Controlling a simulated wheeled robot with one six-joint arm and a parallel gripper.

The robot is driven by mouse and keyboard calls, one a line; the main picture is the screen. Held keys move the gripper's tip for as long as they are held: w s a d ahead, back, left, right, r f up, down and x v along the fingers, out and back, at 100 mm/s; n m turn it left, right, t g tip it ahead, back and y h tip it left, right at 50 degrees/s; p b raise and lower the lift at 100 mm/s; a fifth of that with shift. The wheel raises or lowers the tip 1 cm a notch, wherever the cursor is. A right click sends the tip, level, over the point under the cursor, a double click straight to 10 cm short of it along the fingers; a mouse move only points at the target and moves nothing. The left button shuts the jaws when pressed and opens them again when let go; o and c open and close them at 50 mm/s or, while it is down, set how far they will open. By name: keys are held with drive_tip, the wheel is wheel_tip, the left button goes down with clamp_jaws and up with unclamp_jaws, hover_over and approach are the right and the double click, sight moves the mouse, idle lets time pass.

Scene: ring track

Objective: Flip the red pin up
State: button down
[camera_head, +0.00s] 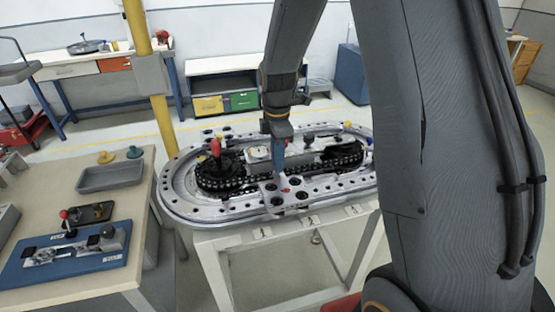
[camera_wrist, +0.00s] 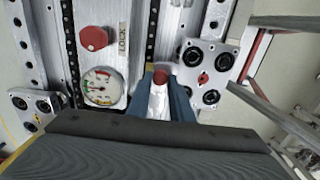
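A pin with a round red tip (camera_wrist: 160,76) and a silver body shows between my gripper's two blue fingers in the wrist view. My gripper (camera_wrist: 161,88) has one finger on each side of it, close to it. I cannot tell whether they touch it. In the head view my gripper (camera_head: 279,168) points down over the near side of the oval ring track (camera_head: 182,208), and the pin is hidden or too small to make out there.
In the wrist view, a red knob (camera_wrist: 93,37) by a LOCK label and a round gauge (camera_wrist: 100,86) lie left of the fingers. A bolted plate (camera_wrist: 222,62) with a red mark lies right. A side table (camera_head: 85,285) with a blue fixture stands left.

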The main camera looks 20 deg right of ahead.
drive_tip(key=shift+r+p, duration=0.6)
drive_tip(key=shift+r, duration=0.4)
drive_tip(key=c, duration=1.6)
unclamp_jaws()
drive_tip(key=shift+o, duration=0.2)
wheel_tip(320, 180, up, 8)
drive_tip(key=b, duration=0.2)
drive_tip(key=shift+f, duration=0.15)
drive_tip(key=s+f+m+b, duration=0.1)
drive_tip(key=s+f+m, duration=0.2)
drive_tip(key=s+m, duration=0.3)
drive_tip(key=s+f+m+t+b, duration=0.1)
drive_tip(key=s+f+m, duration=0.2)
drive_tip(key=s+m, duration=0.3)
drive_tip(key=s+f+m+b, duration=0.1)
drive_tip(key=s+f+m, duration=0.2)
drive_tip(key=s+m, duration=0.3)
drive_tip(key=shift+d, duration=0.15)
